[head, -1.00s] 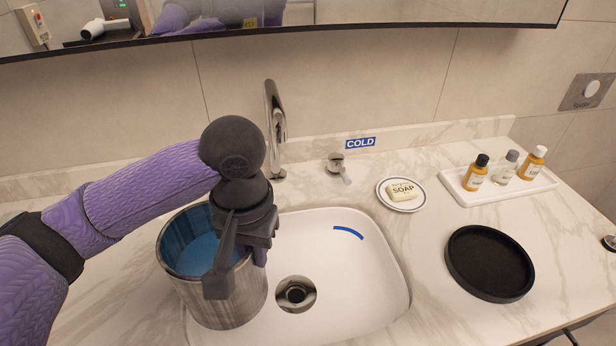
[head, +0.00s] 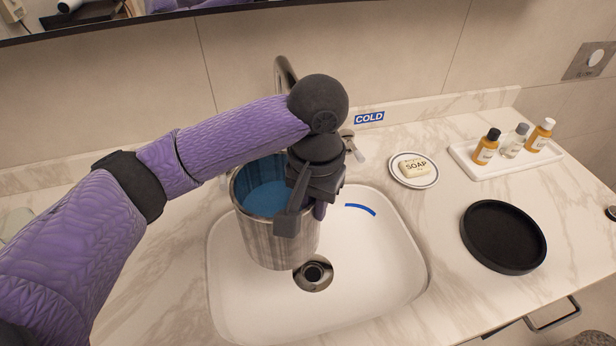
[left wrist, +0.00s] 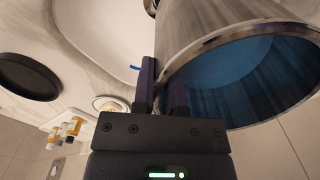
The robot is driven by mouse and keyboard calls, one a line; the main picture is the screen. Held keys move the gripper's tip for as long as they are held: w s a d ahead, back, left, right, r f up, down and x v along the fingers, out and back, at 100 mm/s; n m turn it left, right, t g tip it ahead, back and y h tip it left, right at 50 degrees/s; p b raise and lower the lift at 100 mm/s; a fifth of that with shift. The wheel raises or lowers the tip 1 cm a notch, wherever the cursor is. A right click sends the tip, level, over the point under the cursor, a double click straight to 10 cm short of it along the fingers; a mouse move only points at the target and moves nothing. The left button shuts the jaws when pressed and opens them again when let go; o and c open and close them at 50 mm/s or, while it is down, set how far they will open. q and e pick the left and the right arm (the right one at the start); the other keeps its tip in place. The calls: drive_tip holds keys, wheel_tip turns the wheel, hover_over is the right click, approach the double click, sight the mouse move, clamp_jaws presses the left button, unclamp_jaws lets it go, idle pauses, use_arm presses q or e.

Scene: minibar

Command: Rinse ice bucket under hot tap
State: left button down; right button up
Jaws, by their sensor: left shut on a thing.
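The ice bucket (head: 272,243) is a metal cylinder with a blue inside, held upright or nearly so over the sink basin (head: 395,265). My left gripper (head: 300,210) is shut on its right-hand rim. In the left wrist view the bucket (left wrist: 205,32) fills the upper right, with its wall between the fingers (left wrist: 160,88). The tap (head: 285,72) rises behind the bucket, its lower part hidden by my arm. A lever handle (head: 352,146) stands right of it, near a blue COLD label (head: 369,117). No hot handle or running water shows. My right gripper is not in view.
A soap dish (head: 414,183) sits right of the basin. A white tray (head: 497,168) with small bottles stands at the back right. A round black tray (head: 503,236) lies on the right counter. The drain (head: 313,273) is just beyond the bucket's lower right edge.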

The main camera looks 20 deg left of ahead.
use_arm(q)
drive_tip(key=w+d+m+p, duration=0.4)
drive_tip(key=d+m+p, duration=0.3)
drive_tip(key=d, duration=0.9)
drive_tip(key=shift+w+d+f+m, duration=0.15)
drive_tip(key=shift+d+m, duration=0.15)
drive_tip(key=shift+m, duration=0.4)
